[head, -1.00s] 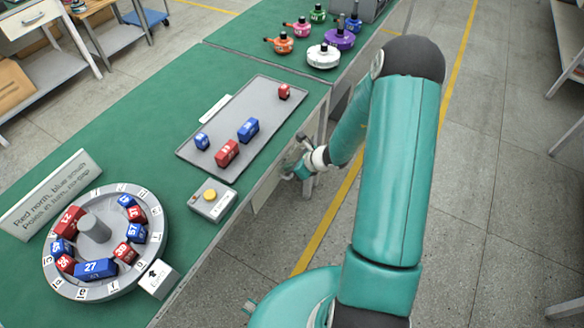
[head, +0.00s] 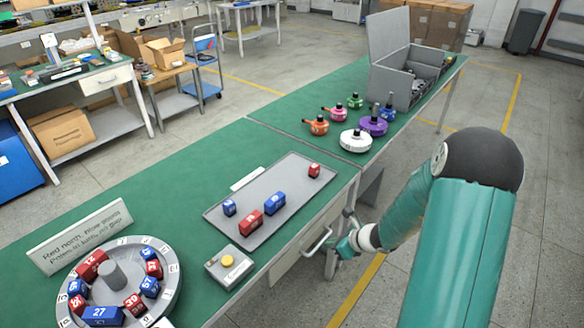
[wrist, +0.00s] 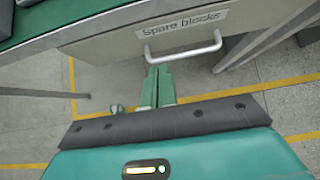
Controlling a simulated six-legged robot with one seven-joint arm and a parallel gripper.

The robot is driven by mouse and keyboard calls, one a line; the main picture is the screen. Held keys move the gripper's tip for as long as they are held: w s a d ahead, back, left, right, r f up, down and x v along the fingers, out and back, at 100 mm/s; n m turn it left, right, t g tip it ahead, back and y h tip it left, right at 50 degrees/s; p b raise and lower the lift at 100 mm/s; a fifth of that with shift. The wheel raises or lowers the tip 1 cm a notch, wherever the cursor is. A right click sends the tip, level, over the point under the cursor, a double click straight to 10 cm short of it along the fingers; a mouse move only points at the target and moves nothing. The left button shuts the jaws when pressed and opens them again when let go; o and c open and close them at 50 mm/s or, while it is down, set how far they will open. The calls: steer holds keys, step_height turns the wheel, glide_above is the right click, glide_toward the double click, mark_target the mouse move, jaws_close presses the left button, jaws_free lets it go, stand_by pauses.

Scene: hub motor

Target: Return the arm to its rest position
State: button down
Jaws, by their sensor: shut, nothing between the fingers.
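My arm (head: 465,245) hangs down beside the front edge of the green bench. My gripper (head: 345,243) is low in front of the bench, close to the drawer handle (head: 318,242). In the wrist view, my gripper (wrist: 157,84) has its two green fingers together with nothing between them. The fingertips lie just below the drawer handle (wrist: 183,47) in the picture; I cannot tell whether they touch it. The drawer front (wrist: 120,42) is labelled "Spare blocks".
On the bench are a grey tray (head: 292,205) with red and blue blocks, a yellow button box (head: 228,264), and a round dial (head: 170,290) holding numbered blocks. Several coloured motors (head: 355,140) and an open grey box (head: 398,95) stand farther back. Floor at right is clear.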

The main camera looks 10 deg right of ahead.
steer(key=s+a+r+n+g, duration=0.1)
steer(key=s+a+r+n, duration=0.2)
steer(key=a+r+n, duration=0.5)
steer(key=s+a+r+n+g, duration=0.1)
steer(key=s+a+r+n, duration=0.25)
steer(key=r+n, duration=0.55)
steer(key=s+d+r+n+h, duration=0.1)
steer(key=s+r+n+h, duration=0.4)
steer(key=s+r+n, duration=0.6)
steer(key=s+r, duration=0.3)
steer(key=s, duration=0.2)
steer(key=shift+s+d+r+t+h, duration=0.15)
steer(key=shift+d+r+t+h, duration=0.15)
steer(key=shift+r, duration=0.1)
